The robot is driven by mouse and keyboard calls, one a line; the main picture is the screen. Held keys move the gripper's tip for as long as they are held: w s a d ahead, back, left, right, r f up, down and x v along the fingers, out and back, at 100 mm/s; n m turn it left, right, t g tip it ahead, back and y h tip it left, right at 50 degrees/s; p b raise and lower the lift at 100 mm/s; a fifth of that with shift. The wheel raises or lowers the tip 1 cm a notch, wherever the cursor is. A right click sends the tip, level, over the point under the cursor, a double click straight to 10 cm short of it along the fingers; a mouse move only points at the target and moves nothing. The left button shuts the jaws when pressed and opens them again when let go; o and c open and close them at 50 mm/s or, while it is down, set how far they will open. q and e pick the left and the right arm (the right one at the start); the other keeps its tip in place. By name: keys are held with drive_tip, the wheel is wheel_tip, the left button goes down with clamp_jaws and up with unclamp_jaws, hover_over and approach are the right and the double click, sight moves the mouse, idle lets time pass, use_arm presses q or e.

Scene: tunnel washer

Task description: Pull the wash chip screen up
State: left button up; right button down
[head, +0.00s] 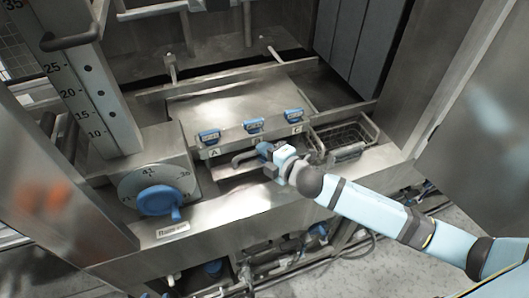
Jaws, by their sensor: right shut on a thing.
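The wash chip screen shows as a grey bar handle (241,158) at the front edge of the washer, just below the row of blue labelled handles. My right gripper (264,153) reaches in from the lower right and is shut on this handle. The gripper hides part of the handle, and the rest of the screen is mostly hidden in the slot below. My left gripper is not in view.
Several blue handles (253,125) line the metal cover (240,98) just behind my gripper. A wire basket (343,138) sits to the right. A dial with a blue knob (160,201) stands at left. Pipes run below the front ledge (250,204).

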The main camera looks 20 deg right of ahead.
wheel_tip(320, 180, up, 11)
drive_tip(key=p, duration=0.7)
drive_tip(key=shift+p, duration=0.4)
drive_tip(key=c, duration=1.1)
unclamp_jaws()
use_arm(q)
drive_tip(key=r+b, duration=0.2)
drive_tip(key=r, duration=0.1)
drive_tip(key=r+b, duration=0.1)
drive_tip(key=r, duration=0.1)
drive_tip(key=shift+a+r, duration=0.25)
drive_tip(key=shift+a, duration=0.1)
use_arm(e)
drive_tip(key=v, duration=1.3)
drive_tip(key=shift+s+r, duration=0.2)
drive_tip(key=shift+s, duration=0.15)
drive_tip(key=shift+d, duration=0.15)
